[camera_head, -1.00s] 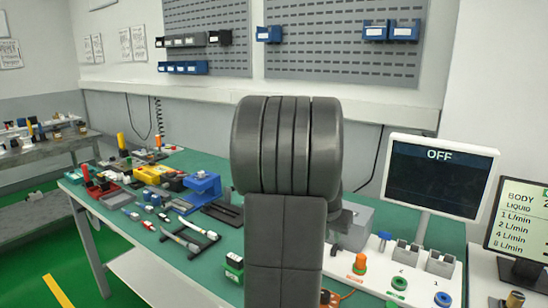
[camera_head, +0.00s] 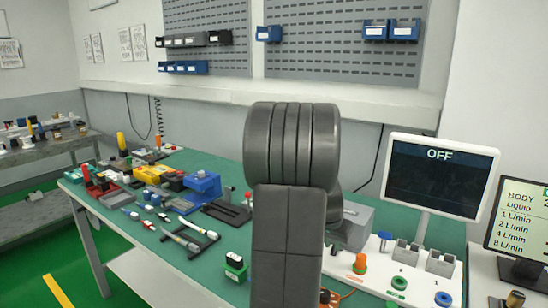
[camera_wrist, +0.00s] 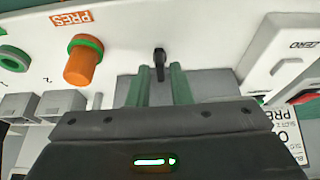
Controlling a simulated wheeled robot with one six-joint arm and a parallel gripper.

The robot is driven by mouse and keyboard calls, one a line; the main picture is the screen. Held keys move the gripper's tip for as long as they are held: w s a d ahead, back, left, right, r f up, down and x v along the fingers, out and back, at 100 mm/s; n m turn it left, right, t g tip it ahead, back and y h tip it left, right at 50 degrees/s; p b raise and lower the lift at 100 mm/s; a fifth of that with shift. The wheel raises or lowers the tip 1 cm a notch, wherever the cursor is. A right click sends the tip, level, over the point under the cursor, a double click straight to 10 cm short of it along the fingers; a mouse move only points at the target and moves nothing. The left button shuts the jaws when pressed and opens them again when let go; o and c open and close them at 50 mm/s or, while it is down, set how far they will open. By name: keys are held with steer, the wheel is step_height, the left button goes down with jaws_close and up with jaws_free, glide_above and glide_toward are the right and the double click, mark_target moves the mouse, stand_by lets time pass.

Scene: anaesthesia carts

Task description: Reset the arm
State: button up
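My dark grey arm rises through the middle of the head view and hides part of the workbench. My gripper is hidden behind it there. In the wrist view my gripper (camera_wrist: 160,76) shows two green fingers with a gap between them, open and apparently empty. A small black lever (camera_wrist: 160,62) on the white panel (camera_wrist: 205,45) appears just beyond the fingertips, in line with the gap. I cannot tell whether the fingers touch anything.
The panel carries an orange knob (camera_wrist: 83,60) with a green ring, also seen in the head view (camera_head: 360,264). A monitor (camera_head: 440,177) reading OFF stands behind it. Tools and a blue block (camera_head: 203,184) lie on the green bench (camera_head: 190,262) at left.

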steer(key=shift+x, duration=1)
steer(key=shift+m, duration=0.3)
steer(key=shift+a+r+m+h, duration=0.15)
steer(key=shift+m+h, duration=0.15)
steer(key=shift+m, duration=0.2)
steer(key=shift+w+a+m+g+h, duration=0.1)
steer(key=shift+m+g+h, duration=0.15)
steer(key=shift+m, duration=0.5)
steer(key=shift+w+a+m+g+h, duration=0.15)
steer(key=shift+m+g, duration=0.1)
steer(key=shift+m, duration=0.5)
steer(key=shift+d, duration=0.1)
steer(key=shift+s+r, duration=0.1)
steer(key=shift+s, duration=0.05)
